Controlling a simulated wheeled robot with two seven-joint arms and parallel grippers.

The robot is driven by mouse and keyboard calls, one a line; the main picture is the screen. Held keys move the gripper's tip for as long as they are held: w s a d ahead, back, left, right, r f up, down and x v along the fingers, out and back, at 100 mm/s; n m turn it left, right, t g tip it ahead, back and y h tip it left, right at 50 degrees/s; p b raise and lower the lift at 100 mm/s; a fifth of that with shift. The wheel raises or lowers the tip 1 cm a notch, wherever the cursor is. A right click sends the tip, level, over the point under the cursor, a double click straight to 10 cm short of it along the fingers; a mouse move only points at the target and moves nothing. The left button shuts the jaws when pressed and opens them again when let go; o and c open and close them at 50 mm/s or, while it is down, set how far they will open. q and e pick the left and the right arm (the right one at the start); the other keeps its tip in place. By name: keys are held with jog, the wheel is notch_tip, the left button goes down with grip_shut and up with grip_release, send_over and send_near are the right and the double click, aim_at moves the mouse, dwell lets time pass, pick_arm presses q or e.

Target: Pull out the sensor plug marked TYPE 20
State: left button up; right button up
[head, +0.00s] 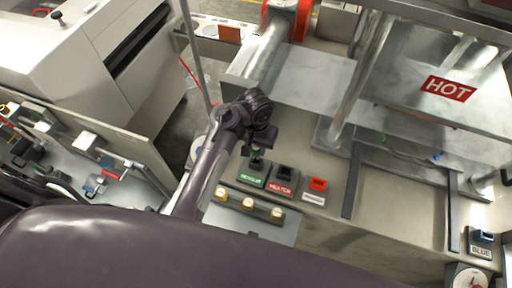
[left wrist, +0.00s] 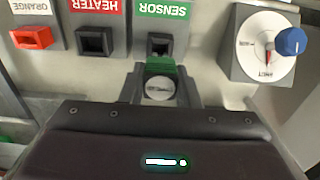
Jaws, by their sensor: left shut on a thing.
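My left gripper (head: 258,152) is shut on a green plug (left wrist: 161,70) with a round pale label; its small print is hard to read. The green also shows faintly between the fingers in the head view. The gripper is just above the green-marked SENSOR socket (head: 252,177). In the left wrist view this SENSOR socket (left wrist: 160,43) shows a dark, open hole, and the plug appears apart from it. My right gripper is not in view.
Beside it stand the red-marked HEATER socket (head: 283,179) and the ORANGE socket with a red-orange plug (head: 318,184). A dial with a blue knob (left wrist: 291,41) is close by in the left wrist view. A metal housing marked HOT (head: 448,89) stands behind, and a BLUE socket (head: 482,240) at far right.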

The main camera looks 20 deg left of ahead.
pick_arm(q)
jog(key=shift+r, duration=0.15)
jog(key=shift+r, duration=1.35)
